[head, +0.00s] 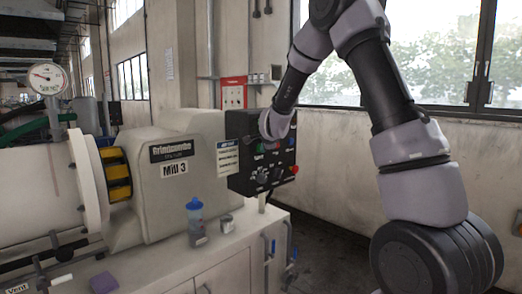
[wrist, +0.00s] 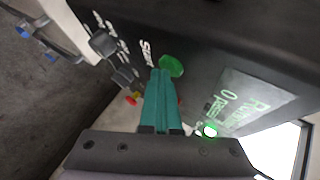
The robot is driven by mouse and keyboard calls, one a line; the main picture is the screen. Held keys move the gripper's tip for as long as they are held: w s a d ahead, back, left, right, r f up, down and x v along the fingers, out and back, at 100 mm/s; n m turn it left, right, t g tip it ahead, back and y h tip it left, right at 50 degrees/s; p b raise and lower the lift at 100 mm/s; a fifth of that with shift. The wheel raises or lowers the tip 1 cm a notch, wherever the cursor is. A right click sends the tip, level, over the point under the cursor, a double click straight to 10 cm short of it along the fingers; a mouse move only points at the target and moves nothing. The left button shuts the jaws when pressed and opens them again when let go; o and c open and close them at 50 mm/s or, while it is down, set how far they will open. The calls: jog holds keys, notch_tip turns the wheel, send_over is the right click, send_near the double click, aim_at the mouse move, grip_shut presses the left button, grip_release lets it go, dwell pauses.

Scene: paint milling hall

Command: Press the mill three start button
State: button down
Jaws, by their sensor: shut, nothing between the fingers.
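The black control box (head: 240,178) of Mill 3 stands at the right end of the machine, with buttons and knobs on its face. My gripper (wrist: 160,72) is shut and empty, its teal fingers pointing at the panel. A round green button (wrist: 171,65) lies just beyond the fingertips and is partly covered by them. White lettering beside it is only partly readable. I cannot tell whether the tips touch the button. In the head view my wrist is in front of the box's upper part, and a green spot (head: 260,147) shows below it.
The wrist view shows black knobs (wrist: 103,42), a red and yellow button (wrist: 132,98), a green display (wrist: 240,100) and a green-lit ring (wrist: 210,130). The mill housing (head: 190,190) carries a "Mill 3" plate. A blue-capped bottle (head: 195,220) and a small can (head: 226,223) stand in front.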

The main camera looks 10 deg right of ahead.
jog(key=shift+s, duration=0.15)
jog(key=shift+s+d, duration=0.45)
jog(key=shift+s, duration=0.1)
jog(key=s+d, duration=0.1)
jog(key=s, duration=0.1)
jog(key=s+d, duration=0.2)
dwell(0.4)
dwell(0.5)
jog(key=s+d+r+n+y, duration=0.1)
jog(key=s+r+n, duration=0.2)
jog(key=s+r, duration=0.5)
jog(key=s+d+r+n+g, duration=0.2)
jog(key=s+n, duration=0.2)
jog(key=s, duration=1.1)
jog(key=s+d+r+n+g, duration=0.2)
jog(key=s+n, duration=0.3)
jog(key=s, duration=1)
jog(key=shift+d+r+y, duration=0.2)
jog(key=shift+r+y, duration=0.1)
jog(key=shift+r, duration=0.2)
